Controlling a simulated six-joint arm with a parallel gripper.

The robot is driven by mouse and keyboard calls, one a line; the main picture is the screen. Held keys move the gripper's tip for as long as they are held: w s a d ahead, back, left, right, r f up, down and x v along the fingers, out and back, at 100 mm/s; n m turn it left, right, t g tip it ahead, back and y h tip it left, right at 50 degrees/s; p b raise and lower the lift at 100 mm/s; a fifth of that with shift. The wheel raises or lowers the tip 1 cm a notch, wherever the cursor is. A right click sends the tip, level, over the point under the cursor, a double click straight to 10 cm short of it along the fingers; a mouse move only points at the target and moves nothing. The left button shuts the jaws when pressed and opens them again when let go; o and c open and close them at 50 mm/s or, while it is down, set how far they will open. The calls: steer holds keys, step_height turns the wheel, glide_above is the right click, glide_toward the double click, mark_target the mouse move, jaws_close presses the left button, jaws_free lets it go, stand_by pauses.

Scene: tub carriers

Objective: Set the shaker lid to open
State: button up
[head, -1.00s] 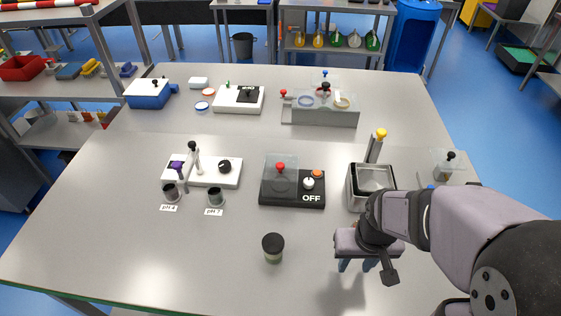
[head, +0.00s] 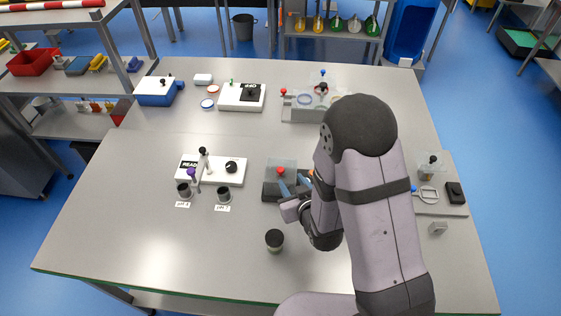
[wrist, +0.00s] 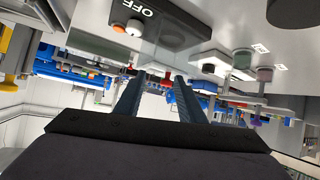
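The shaker (head: 270,197) has a black base on the middle of the table, partly hidden by my arm. Its clear lid (head: 272,166) with a red knob (head: 281,171) stands over the left part of the base and looks down. My gripper (head: 293,183) is at the shaker's front right, with its blue fingers close to the red knob. In the head view I cannot tell whether they touch it. In the wrist view my gripper (wrist: 160,76) is open, with nothing seen between the fingers. The OFF panel (wrist: 150,14), with an orange button and a white knob, shows there too.
A dark-capped jar (head: 274,240) stands in front of the shaker. A white probe station (head: 227,173) with two dark cups is to the left. A grey rack (head: 315,115) and a white device (head: 240,98) stand behind. The front left table is clear.

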mark_target(281, 169)
steer(key=shift+s+a+r+m+t+y+p, duration=0.15)
steer(key=shift+s+a+r+t+y+p, duration=0.1)
steer(key=shift+a+r+t, duration=0.15)
steer(key=shift+s+a+r+m+t+y+p, duration=0.1)
steer(key=shift+a+r+m+t+y+p, duration=0.15)
steer(key=shift+r, duration=0.25)
steer(key=shift+w+a+f+b, duration=0.1)
steer(key=shift+w+b, duration=0.05)
steer(key=shift+b, duration=0.2)
steer(key=b, duration=0.1)
steer(key=w+b, duration=0.1)
steer(key=b, duration=0.1)
steer(key=shift+a+f, duration=0.2)
steer(key=shift+f, duration=0.15)
steer(key=b, duration=0.3)
steer(key=shift+w+a+f, duration=0.1)
steer(key=shift+w+a, duration=0.05)
steer(key=shift+w, duration=0.15)
steer(key=shift+w+b, duration=0.1)
steer(key=shift+b, duration=1.1)
steer(key=shift+w+a, duration=0.1)
steer(key=shift+w, duration=0.1)
steer(key=shift+w+a+p, duration=0.1)
steer(key=shift+w+p, duration=0.15)
steer(key=shift+p, duration=0.1)
steer(key=shift+p+x, duration=0.65)
steer(key=shift+x, duration=1.35)
steer(key=shift+f, duration=0.1)
